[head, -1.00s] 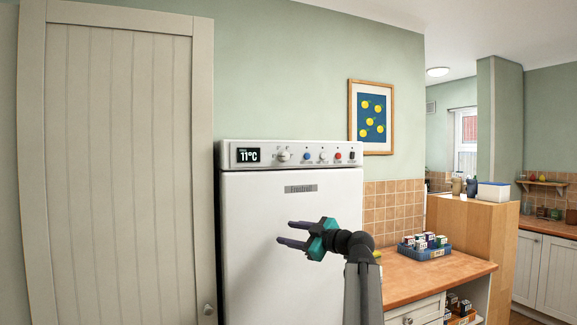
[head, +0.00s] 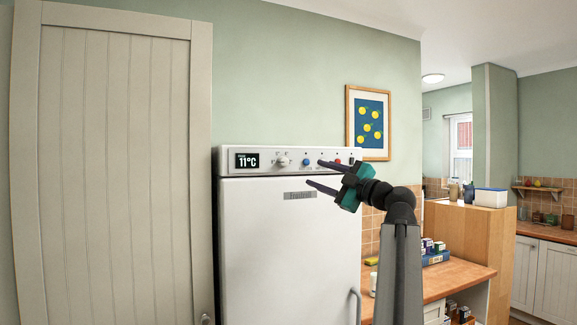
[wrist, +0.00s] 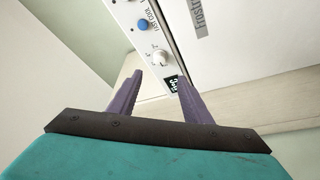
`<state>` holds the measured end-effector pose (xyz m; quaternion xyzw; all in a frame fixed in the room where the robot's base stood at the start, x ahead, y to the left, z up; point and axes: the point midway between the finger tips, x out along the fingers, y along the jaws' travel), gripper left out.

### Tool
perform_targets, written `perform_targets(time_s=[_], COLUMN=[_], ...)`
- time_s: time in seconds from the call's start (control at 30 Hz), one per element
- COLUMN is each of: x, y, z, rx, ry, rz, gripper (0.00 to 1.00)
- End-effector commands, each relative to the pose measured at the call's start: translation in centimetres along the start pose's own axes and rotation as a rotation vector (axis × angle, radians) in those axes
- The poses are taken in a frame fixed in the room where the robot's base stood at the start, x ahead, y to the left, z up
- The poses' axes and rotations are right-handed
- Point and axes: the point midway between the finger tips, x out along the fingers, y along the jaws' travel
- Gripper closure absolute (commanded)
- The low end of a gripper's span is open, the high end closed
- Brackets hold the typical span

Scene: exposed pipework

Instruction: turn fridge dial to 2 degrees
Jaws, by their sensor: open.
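The white fridge (head: 285,250) stands beside the door, with a control strip along its top. Its display (head: 248,160) reads 11°C. The fridge dial (head: 282,162) is a pale round knob just right of the display, with small marks around it; its exact setting is too small to read. In the wrist view the dial (wrist: 159,57) shows ahead, beyond the fingertips. My gripper (head: 314,172) is open and empty, in front of the right part of the strip, right of the dial and apart from it. Its purple fingers also show in the wrist view (wrist: 156,82).
A blue button (head: 306,162) sits right of the dial, and a red one (head: 338,162) lies farther right, near my fingers. A closed door (head: 115,170) is left of the fridge.

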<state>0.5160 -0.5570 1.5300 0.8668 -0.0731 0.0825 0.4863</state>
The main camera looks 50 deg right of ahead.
Motion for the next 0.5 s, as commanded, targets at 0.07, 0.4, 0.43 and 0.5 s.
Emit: perform_targets(time_s=[0.07,0.4,0.43,0.5], x=[0.1,3.1,3.5,4.5], y=[0.1,0.3,0.3,0.3], z=[0.1,0.1,0.1,0.0], rx=[0.000,0.001,0.001,0.001], ry=[-0.001,-0.002,-0.002,-0.001], rz=[0.000,0.000,0.000,-0.001], gripper=[0.55,0.55,0.55,0.55])
